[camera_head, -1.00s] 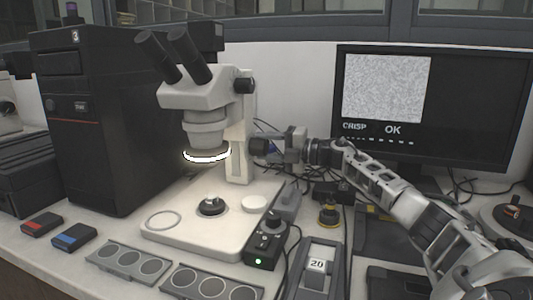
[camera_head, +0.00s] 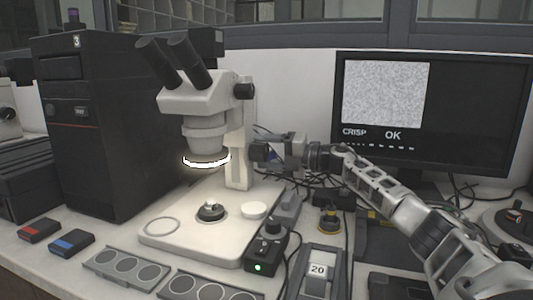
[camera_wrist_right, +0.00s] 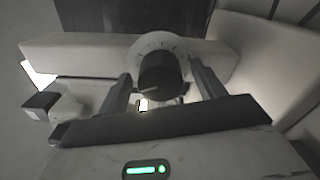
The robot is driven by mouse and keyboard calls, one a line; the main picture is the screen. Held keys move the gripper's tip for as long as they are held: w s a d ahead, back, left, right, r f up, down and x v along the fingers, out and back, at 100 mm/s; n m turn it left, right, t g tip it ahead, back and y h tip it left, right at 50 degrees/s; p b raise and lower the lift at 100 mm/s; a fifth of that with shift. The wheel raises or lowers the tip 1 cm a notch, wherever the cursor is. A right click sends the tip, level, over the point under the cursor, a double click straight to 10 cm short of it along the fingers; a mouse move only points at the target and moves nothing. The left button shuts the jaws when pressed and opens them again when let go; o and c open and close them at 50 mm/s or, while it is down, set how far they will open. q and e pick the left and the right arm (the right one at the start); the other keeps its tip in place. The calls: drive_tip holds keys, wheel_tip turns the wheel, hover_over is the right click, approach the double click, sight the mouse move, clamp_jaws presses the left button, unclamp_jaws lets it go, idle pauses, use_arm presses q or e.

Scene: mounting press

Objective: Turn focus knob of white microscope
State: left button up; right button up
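The white microscope (camera_head: 240,165) stands upright on its pale base, with black eyepieces on top and a lit ring light (camera_head: 206,161) under its head. Its black focus knob (camera_head: 258,152) is on the right side of the column. In the right wrist view the dark round knob (camera_wrist_right: 162,74) sits in front of a pale dial with tick marks. My right gripper (camera_head: 279,151) is at the knob from the right. In the right wrist view its two fingers (camera_wrist_right: 160,84) stand either side of the knob, with narrow gaps showing. My left gripper is not in view.
A monitor (camera_head: 480,110) behind my right arm shows a grey speckled picture and the words "CRISP" and "OK". A black computer tower (camera_head: 95,130) stands left of the microscope. A small control box (camera_head: 265,250) with a green light and several cables lie near the base.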

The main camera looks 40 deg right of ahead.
drive_tip(key=shift+s+d+f, duration=0.15)
drive_tip(key=shift+s+d, duration=0.15)
drive_tip(key=shift+s, duration=0.2)
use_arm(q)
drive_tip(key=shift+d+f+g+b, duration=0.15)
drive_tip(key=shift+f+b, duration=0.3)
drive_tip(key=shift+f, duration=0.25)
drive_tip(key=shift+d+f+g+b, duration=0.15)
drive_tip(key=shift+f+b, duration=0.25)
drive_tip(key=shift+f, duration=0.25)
use_arm(e)
drive_tip(key=v, duration=1.4)
drive_tip(key=shift+s, duration=0.4)
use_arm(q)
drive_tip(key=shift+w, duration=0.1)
